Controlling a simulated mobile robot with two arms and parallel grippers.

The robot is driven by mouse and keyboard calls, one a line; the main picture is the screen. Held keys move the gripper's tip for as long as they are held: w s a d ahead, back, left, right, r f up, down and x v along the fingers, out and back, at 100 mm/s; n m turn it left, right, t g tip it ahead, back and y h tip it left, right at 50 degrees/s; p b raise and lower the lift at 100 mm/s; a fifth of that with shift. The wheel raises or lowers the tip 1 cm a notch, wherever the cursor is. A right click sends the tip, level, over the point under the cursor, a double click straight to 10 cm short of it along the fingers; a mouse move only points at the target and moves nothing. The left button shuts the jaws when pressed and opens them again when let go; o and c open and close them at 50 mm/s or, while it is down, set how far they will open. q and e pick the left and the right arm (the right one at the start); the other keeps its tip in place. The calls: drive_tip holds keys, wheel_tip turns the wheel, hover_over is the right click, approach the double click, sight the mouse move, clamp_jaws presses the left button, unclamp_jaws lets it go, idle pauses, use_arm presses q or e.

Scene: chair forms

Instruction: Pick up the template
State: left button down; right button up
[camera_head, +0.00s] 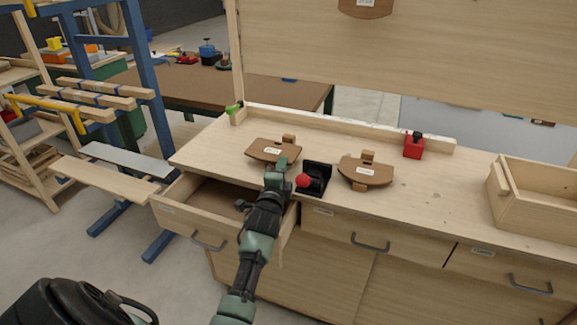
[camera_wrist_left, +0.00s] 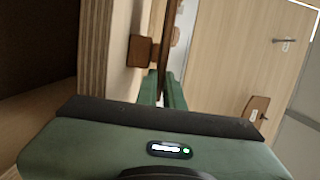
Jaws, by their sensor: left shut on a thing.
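A brown template (camera_head: 268,151) with a curved edge, a white label and small wooden blocks is at the left of the worktop, above the open drawer. My left gripper (camera_head: 283,166) is at its front edge and is shut on it. In the left wrist view the gripper's green fingers (camera_wrist_left: 163,92) close on the thin brown board (camera_wrist_left: 170,45), seen edge-on with a block (camera_wrist_left: 143,50) on its side. I cannot tell whether it is clear of the worktop. A second similar template (camera_head: 366,171) lies to the right. My right gripper is not in view.
A black fixture with a red ball (camera_head: 303,180) stands just right of my left gripper. The drawer (camera_head: 205,217) below is open. A red block (camera_head: 414,146) and a wooden box (camera_head: 535,205) are farther right. Another template (camera_head: 367,7) hangs on the back panel.

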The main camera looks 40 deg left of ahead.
use_arm(q)
drive_tip(key=s, duration=0.1)
drive_tip(key=s+a, duration=0.1)
drive_tip(key=s, duration=0.1)
drive_tip(key=shift+s+a, duration=0.25)
drive_tip(key=shift+a, duration=0.1)
drive_tip(key=v, duration=0.5)
drive_tip(key=f+b+v, duration=0.1)
drive_tip(key=v, duration=0.4)
drive_tip(key=f+v, duration=0.1)
drive_tip(key=v, duration=0.4)
drive_tip(key=shift+d+b, duration=0.15)
drive_tip(key=shift+b, duration=0.25)
drive_tip(key=shift+s, duration=0.15)
